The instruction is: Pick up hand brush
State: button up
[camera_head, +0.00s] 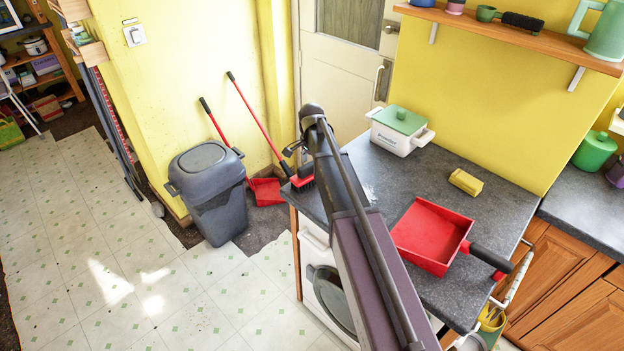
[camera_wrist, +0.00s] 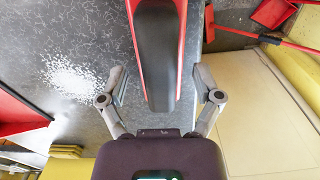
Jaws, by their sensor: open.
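The hand brush (camera_wrist: 158,55) fills the upper middle of the wrist view. It has a long black top with red edges and lies over the grey worktop (camera_wrist: 95,25) near its edge. My gripper (camera_wrist: 160,78) is open, with one finger on each side of the brush and gaps between the fingers and it. The near end of the brush points at my gripper's palm. In the head view my gripper (camera_head: 298,148) is at the worktop's left end, and my arm hides the hand brush.
White crumbs (camera_wrist: 72,78) lie on the worktop. A red dustpan (camera_head: 428,236), a yellow sponge (camera_head: 466,182) and a white box with green lid (camera_head: 398,130) stand there too. A grey bin (camera_head: 208,190), long-handled broom (camera_head: 255,115) and floor dustpan (camera_head: 267,191) are beyond the left edge.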

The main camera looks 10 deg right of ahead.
jog(key=shift+f+b, duration=0.3)
jog(key=shift+f, duration=0.2)
grip_shut()
dwell(0.3)
